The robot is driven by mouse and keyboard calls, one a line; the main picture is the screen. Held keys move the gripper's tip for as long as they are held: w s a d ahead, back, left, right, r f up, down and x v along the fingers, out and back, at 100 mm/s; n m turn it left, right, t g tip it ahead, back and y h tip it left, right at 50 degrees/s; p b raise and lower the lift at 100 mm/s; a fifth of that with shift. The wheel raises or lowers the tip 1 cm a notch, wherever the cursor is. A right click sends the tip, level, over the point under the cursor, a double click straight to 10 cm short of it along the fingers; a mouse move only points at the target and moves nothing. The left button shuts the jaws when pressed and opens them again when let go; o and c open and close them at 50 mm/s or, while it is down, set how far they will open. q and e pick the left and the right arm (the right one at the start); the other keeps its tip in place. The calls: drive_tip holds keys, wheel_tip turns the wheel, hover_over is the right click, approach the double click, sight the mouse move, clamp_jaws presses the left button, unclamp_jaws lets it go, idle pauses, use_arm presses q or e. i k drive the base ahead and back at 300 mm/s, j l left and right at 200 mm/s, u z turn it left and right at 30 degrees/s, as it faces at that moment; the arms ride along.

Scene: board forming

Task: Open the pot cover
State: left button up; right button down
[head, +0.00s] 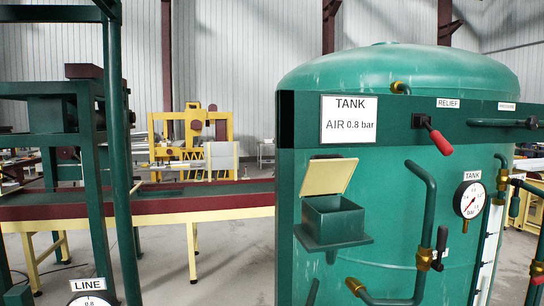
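A small green open-topped box, which looks like the pot (333,222), sits on a green bracket on the front of the large green tank (400,70). Its cream cover (328,177) stands raised and tilted back above the box's rear edge, so the box's dark inside partly shows. Its hinge is not clearly visible. Neither of my grippers is in view.
Right of the pot are a bent green pipe (427,200), a red-handled relief lever (440,142) and a pressure gauge (469,199). A sign (349,119) hangs above the pot. Green posts (116,150) and a conveyor (200,203) stand to the left.

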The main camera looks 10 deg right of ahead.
sight(328, 176)
drive_tip(key=l+u, duration=0.7)
drive_tip(key=l, duration=0.25)
drive_tip(key=l+u, duration=0.35)
drive_tip(key=l, duration=0.1)
